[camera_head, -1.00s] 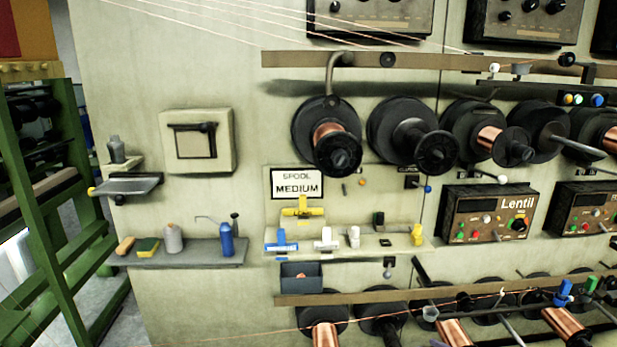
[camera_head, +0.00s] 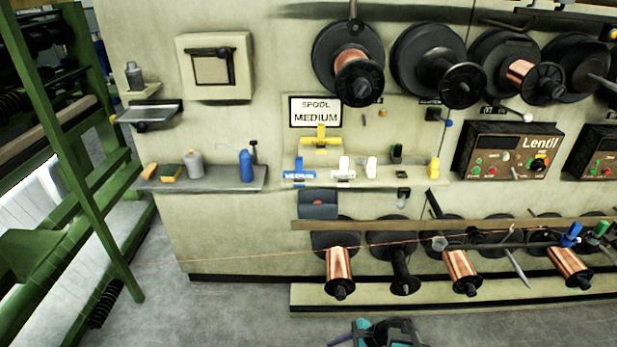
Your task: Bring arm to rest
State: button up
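A dark, teal and purple piece (camera_head: 380,333), which looks like part of my own arm, shows at the bottom edge of the head view. It is cut off by the frame and stands over the grey floor, apart from the wall and its shelves. I cannot make out fingertips on it, or whether it holds anything.
Copper spools (camera_head: 461,268) and black reels stick out from the wall in two rows. A shelf (camera_head: 240,180) carries bottles and sponges. The Lentil control box (camera_head: 508,150) is at right. A green frame (camera_head: 75,150) stands at left. The floor (camera_head: 235,310) in front looks clear.

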jog(key=s+d+f+n+g+h, duration=0.1)
jog(key=s+f+n+g+h, duration=0.15)
jog(key=s+n, duration=0.45)
jog(key=s+f+n+g+h, duration=0.1)
jog(key=s+n+g+h, duration=0.25)
jog(key=s, duration=0.85)
jog(key=s+d+r+n+h, duration=0.1)
jog(key=s+d+n+h, duration=0.1)
jog(key=d+n, duration=0.5)
jog(key=shift+s+r+h+p, duration=0.15)
jog(key=shift+s+h+p, duration=0.15)
jog(key=shift+s+h, duration=0.1)
jog(key=shift+d, duration=0.1)
